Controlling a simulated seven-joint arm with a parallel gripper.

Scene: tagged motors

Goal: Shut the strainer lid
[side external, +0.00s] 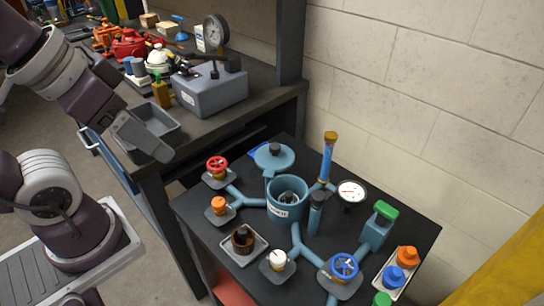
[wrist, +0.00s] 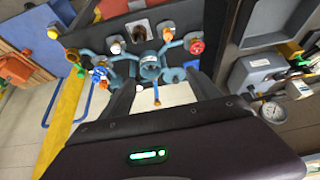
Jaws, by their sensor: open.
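The strainer (side external: 288,200) is a blue round pot with a pale label, standing open-topped in the middle of the dark table, with a darker part inside. Its lid (side external: 274,158) is a blue disc with a dark knob, off the pot's mouth and just behind it. In the wrist view the strainer (wrist: 150,66) shows small ahead of the fingers, and a blue disc that looks like the lid (wrist: 173,75) is beside it. My gripper (side external: 160,152) is up to the left, well apart from both. In the wrist view my gripper (wrist: 165,92) is open, with nothing between its fingers.
Around the strainer stand a red handwheel (side external: 217,165), an orange cap (side external: 218,204), a blue handwheel (side external: 344,267), a gauge (side external: 351,192) and a tall blue-yellow post (side external: 327,158). A higher bench (side external: 255,105) with a grey box (side external: 210,88) is behind. A block wall bounds the right.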

